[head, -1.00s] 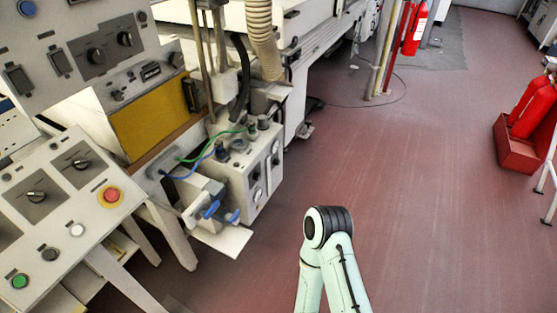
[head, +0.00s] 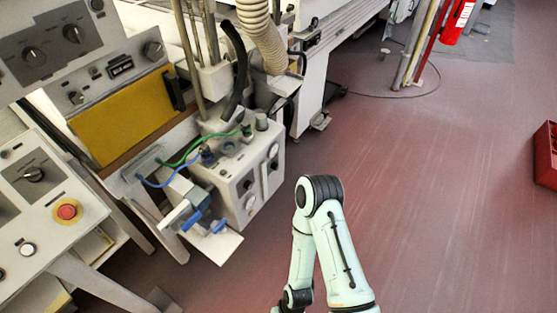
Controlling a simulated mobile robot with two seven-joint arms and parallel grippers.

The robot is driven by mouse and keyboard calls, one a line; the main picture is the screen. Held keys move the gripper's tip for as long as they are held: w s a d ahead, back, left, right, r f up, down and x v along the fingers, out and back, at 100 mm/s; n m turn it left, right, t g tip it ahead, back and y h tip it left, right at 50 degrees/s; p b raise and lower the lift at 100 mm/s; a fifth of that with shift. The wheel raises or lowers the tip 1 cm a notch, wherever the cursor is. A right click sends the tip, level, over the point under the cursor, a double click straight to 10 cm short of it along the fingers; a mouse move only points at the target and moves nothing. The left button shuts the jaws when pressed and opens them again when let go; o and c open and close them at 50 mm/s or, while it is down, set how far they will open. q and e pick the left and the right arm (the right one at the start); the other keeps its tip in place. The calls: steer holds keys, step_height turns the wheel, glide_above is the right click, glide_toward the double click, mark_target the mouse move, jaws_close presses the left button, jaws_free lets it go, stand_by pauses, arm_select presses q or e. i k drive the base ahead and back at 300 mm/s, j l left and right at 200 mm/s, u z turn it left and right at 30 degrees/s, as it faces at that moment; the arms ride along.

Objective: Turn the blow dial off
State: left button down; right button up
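Several dark dials show, and their labels are too small to read, so I cannot tell which is the blow dial. Two dials sit on the grey upper panel, a left dial (head: 33,56) and a right dial (head: 72,33). Another dial (head: 33,174) is on the sloped console at the left. Smaller knobs, a left knob (head: 76,97) and a right knob (head: 153,50), sit above the yellow panel. A small white box (head: 238,168) with knobs and gauges stands at centre left. Neither gripper is in view; only a pale green arm of mine shows at the bottom middle.
The console has a red button on a yellow ring (head: 67,211). A ribbed hose (head: 262,35) hangs behind.

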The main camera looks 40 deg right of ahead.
mark_target(274, 166)
steer(key=i+l+u, duration=0.25)
steer(key=l, duration=0.6)
steer(key=l+u, duration=0.25)
steer(key=l, duration=0.6)
